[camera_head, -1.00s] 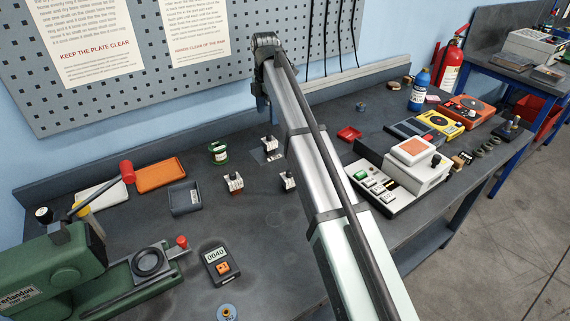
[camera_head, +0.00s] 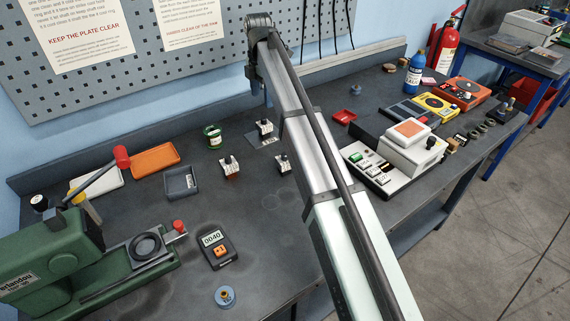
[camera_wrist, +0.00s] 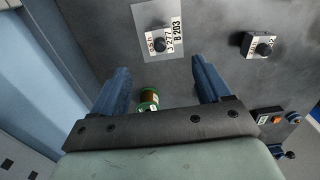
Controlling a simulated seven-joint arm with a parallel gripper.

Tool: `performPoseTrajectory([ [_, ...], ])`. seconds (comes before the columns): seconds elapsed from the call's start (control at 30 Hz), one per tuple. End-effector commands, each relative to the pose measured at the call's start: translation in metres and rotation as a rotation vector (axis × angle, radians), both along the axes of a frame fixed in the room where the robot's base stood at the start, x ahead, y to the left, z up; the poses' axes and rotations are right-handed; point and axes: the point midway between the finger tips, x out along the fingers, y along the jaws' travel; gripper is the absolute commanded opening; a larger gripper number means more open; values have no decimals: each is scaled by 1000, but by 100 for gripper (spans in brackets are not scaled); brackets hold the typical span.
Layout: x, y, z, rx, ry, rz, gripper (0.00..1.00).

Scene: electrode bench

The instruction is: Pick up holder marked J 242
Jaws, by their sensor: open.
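Several small white-labelled holders with black knobs stand on the dark bench. In the head view one holder (camera_head: 264,127) is on a grey plate, another holder (camera_head: 283,163) is in front of it, and a reddish-brown-based holder (camera_head: 229,165) is to the left. The marking J 242 cannot be read on any. In the wrist view the plate holder (camera_wrist: 159,45) lies beyond my fingertips, beside printed codes. Another holder (camera_wrist: 261,46) is to the right, its label only partly legible. My gripper (camera_wrist: 160,68) is open and empty above the bench, its blue fingers apart from the holders.
A green-ended spool (camera_head: 212,133) stands left of the plate; it shows between my fingers in the wrist view (camera_wrist: 148,101). A grey tray (camera_head: 180,183), a meter (camera_head: 217,246) and a green machine (camera_head: 60,262) are left. A white instrument (camera_head: 402,152) is right. The pegboard wall rises behind.

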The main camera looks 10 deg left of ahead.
Motion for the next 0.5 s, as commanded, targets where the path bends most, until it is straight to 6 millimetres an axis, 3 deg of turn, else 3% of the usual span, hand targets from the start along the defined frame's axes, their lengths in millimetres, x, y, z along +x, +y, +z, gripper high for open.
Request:
performPoseTrajectory([
  [0.23, -5, -16, 19, 13, -24, -15, 77],
  [0.5, -70, -63, 32, 44, -70, -30, 77],
])
